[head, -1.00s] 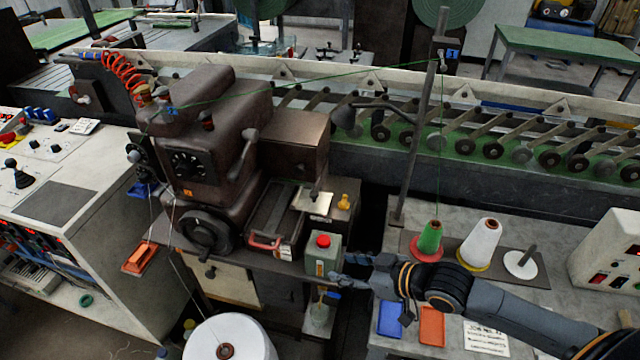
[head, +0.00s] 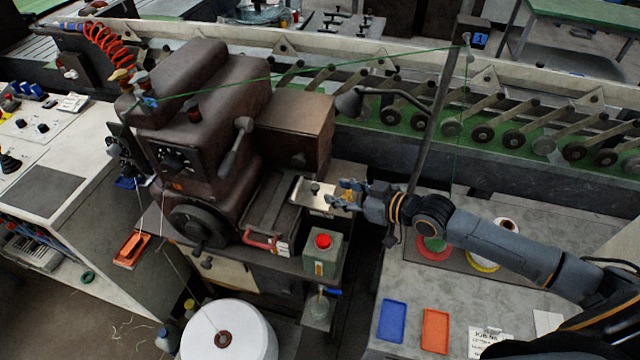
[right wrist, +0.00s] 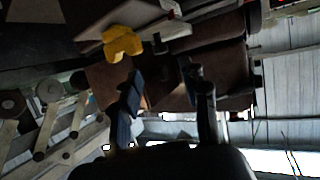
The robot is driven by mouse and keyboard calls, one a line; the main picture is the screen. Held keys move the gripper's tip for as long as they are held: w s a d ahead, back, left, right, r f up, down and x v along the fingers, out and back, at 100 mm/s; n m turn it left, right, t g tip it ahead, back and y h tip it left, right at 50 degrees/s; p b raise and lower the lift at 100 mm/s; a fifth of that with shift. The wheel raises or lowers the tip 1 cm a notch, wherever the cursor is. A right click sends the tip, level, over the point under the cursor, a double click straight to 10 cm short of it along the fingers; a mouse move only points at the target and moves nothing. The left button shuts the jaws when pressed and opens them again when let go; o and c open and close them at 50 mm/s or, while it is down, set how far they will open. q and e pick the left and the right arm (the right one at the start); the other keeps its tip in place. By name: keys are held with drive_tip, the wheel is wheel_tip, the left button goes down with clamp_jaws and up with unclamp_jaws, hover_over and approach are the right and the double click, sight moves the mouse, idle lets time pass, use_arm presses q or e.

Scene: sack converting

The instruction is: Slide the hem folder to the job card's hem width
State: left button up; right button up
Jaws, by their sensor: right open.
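The pale metal plate (head: 312,194), which looks like the hem folder, lies on the brown sewing machine's bed. A yellow knob (head: 347,197) is at its right, partly hidden behind my right gripper (head: 349,191) in the head view. That gripper is open and empty, with its fingers pointing left over the plate's right end. In the right wrist view the yellow knob (right wrist: 122,43) shows beyond the open fingers (right wrist: 165,80), nearer the left one; I cannot tell whether they touch. The job card (head: 489,341) lies at the bottom right, its text too small to read. My left gripper is out of view.
A green can with a red cap (head: 323,252) stands just below the plate. Blue (head: 393,320) and orange (head: 435,330) trays lie on the right table. A large white thread cone (head: 228,335) stands in front.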

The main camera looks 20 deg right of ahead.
sight(316, 187)
drive_tip(key=x, duration=0.6)
drive_tip(key=shift+a+r+p, duration=0.1)
drive_tip(key=shift+r+p, duration=0.05)
drive_tip(key=shift+p, duration=0.25)
drive_tip(key=shift+w+a+f, duration=0.25)
drive_tip(key=shift+w+f, duration=0.05)
drive_tip(key=shift+w, duration=0.05)
drive_tip(key=c, duration=0.9)
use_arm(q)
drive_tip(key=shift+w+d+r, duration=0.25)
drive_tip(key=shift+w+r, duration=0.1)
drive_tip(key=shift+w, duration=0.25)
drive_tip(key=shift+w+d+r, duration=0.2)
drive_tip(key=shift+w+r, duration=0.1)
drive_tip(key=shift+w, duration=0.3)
use_arm(e)
clamp_jaws()
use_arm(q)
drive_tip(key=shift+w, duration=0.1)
